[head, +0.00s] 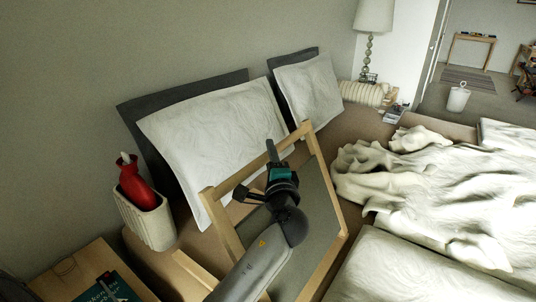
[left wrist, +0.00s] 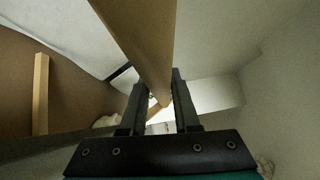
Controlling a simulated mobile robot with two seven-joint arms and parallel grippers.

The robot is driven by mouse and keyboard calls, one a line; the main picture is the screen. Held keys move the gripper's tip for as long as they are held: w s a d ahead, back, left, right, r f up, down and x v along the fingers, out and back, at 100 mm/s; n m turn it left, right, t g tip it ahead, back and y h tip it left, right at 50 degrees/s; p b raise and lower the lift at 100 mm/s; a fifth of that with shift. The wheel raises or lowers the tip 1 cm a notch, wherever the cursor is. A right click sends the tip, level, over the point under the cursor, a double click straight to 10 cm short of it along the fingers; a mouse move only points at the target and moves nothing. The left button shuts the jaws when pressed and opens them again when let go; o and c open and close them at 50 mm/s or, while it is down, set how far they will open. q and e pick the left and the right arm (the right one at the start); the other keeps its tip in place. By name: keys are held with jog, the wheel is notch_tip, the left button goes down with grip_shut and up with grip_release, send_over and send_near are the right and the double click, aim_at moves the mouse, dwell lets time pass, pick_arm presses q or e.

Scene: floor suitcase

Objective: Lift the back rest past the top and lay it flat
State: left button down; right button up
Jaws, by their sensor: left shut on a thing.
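The back rest (head: 324,190) is a pale wooden frame around a grey panel, on the bed in the middle of the head view. It looks raised and tilted, with its top bar toward the pillows; its exact angle is hard to tell. My left gripper (head: 271,160) is shut on the top bar, near its middle. In the left wrist view the wooden bar (left wrist: 143,40) runs between the two fingers of my left gripper (left wrist: 160,98). My left arm hides part of the panel and the frame's lower left. My right gripper is not in view.
White pillows (head: 215,135) and grey ones stand against the wall behind the frame. A rumpled cream blanket (head: 420,185) lies to the right. A ribbed pot (head: 150,222) with a red bottle (head: 138,185) stands at left, near a wooden bedside table (head: 80,272). A lamp (head: 373,18) stands at the back.

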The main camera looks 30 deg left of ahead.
pick_arm(q)
jog(key=d+r+m+t+y+b, duration=0.1)
jog(key=d+r+m+t+b, duration=0.1)
jog(key=d, duration=0.9)
jog(key=shift+s+r+m, duration=0.4)
jog(key=shift+r+m, duration=0.2)
jog(key=shift+r, duration=0.05)
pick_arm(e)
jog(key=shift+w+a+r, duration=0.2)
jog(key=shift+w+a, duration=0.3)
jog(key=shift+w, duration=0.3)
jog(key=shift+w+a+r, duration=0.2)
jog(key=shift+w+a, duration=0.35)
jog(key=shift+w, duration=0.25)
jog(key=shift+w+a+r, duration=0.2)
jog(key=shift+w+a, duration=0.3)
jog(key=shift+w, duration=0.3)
pick_arm(q)
jog(key=c, duration=0.7)
grip_release()
jog(key=shift+r, duration=0.1)
jog(key=shift+o, duration=0.2)
jog(key=v, duration=1.5)
jog(key=shift+s+f, duration=0.15)
jog(key=shift+f, duration=0.1)
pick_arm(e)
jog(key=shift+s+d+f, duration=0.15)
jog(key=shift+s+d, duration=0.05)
pick_arm(q)
jog(key=shift+a, duration=0.1)
